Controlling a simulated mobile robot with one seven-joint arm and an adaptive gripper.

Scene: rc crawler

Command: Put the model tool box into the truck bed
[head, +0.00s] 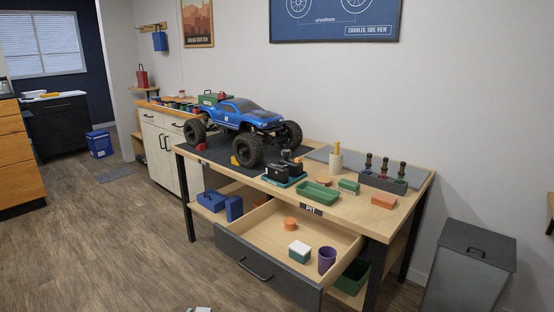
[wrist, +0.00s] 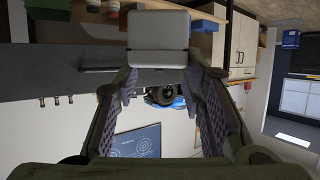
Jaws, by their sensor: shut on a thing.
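My gripper (wrist: 160,78) shows in the wrist view, whose picture is upside down. Its two fingers are on either side of a grey box (wrist: 158,25) with a seam near its lower edge, and hold it at their tips. I cannot tell from its face whether it is the model tool box. The blue truck (head: 242,113) stands on the bench in the head view, with big black wheels. Only a wheel and some blue of the truck (wrist: 178,101) show beyond the fingers in the wrist view. Its bed cannot be made out clearly. My gripper is not in the head view.
The bench (head: 405,203) also carries a green tray (head: 314,192), small boxes and a tool rack (head: 383,182). Its drawer (head: 262,262) is pulled out, with a purple cup (head: 327,260) inside. A grey bin (head: 468,265) stands at the right. Floor at the left is clear.

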